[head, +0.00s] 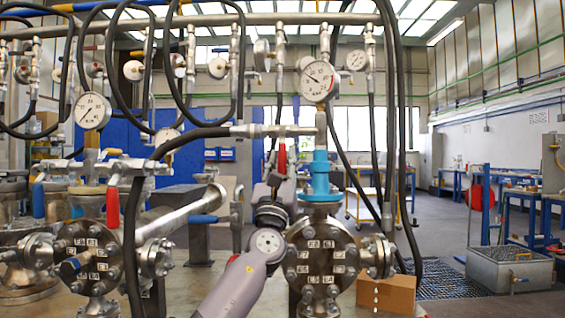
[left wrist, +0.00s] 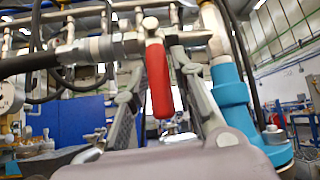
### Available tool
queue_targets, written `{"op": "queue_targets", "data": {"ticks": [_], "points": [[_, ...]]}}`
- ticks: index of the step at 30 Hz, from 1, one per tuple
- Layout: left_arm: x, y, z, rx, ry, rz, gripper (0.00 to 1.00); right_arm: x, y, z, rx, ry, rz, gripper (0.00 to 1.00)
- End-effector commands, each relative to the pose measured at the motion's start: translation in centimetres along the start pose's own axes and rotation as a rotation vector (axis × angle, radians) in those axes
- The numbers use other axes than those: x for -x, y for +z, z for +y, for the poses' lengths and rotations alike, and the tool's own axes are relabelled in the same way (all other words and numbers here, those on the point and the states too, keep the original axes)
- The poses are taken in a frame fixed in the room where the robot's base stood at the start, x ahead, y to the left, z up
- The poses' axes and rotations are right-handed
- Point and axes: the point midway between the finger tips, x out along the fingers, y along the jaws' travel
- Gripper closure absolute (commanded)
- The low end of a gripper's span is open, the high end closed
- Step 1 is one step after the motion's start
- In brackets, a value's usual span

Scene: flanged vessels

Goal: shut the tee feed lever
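The tee feed lever has a red handle (head: 282,158) that hangs down from the horizontal feed line, left of the blue pipe piece (head: 320,177). In the left wrist view the red handle (left wrist: 160,82) points down, near the picture's middle. My left gripper (head: 281,168) comes up from below. In the left wrist view its two fingers (left wrist: 158,72) are spread, one on each side of the handle, with gaps showing. Whether either finger touches it, I cannot tell. The handle's lower end shows above my gripper's body. My right gripper is not in view.
Flanged vessels (head: 323,258) stand below, with a black hose (head: 135,240) in front at the left. Another red handle (head: 113,207) is further left. The blue pipe (left wrist: 232,100) is close to the right finger. Gauges (head: 318,82) and hoses hang above. A cardboard box (head: 395,293) is lower right.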

Motion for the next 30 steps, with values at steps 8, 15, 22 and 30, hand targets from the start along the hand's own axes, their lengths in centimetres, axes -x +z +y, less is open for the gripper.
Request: {"op": "queue_targets", "data": {"ticks": [8, 15, 22, 30], "points": [[0.1, -0.1, -0.1, -0.003, -0.002, 0.002, 0.63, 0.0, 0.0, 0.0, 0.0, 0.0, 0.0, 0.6], [0.3, -0.2, -0.1, -0.002, -0.003, 0.003, 0.63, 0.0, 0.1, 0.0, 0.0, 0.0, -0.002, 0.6], [2.8, -0.3, -0.1, 0.003, -0.003, 0.004, 0.63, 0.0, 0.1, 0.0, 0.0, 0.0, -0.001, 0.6], [7.9, -0.3, 0.0, -0.002, -0.002, 0.002, 0.63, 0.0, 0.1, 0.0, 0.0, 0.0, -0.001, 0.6]]}}
